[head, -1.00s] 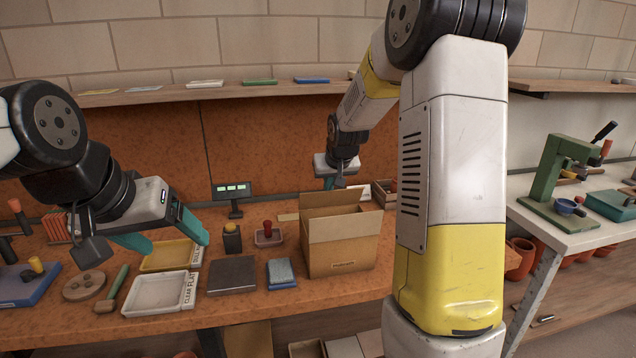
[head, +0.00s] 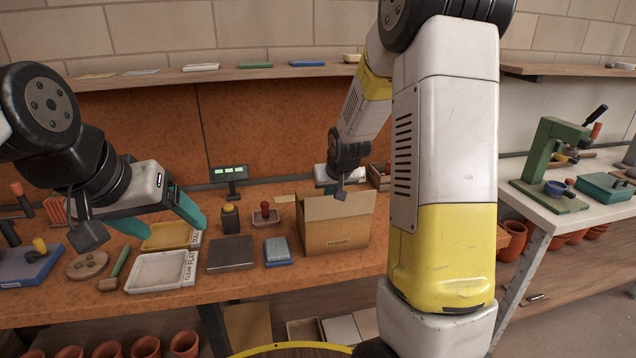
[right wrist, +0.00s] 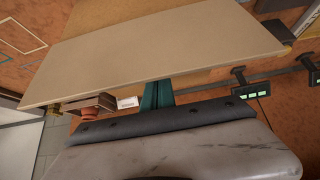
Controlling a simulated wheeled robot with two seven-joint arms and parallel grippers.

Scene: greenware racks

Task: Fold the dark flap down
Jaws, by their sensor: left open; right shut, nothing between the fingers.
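A cardboard box (head: 336,236) stands upright on the orange bench, its near flap (head: 345,207) raised. I cannot tell which flap is the dark one. In the right wrist view a broad tan panel (right wrist: 150,52), apparently a box flap, fills the upper part. My right gripper (right wrist: 157,95) is shut and empty, its teal fingers at the panel's lower edge; I cannot tell whether they touch. In the head view my right wrist is above the back of the box, its fingertips hidden. My left gripper (head: 161,218) is open and empty above the trays, left of the box.
A small display (head: 229,172) stands behind. My right forearm hides the bench right of the box.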

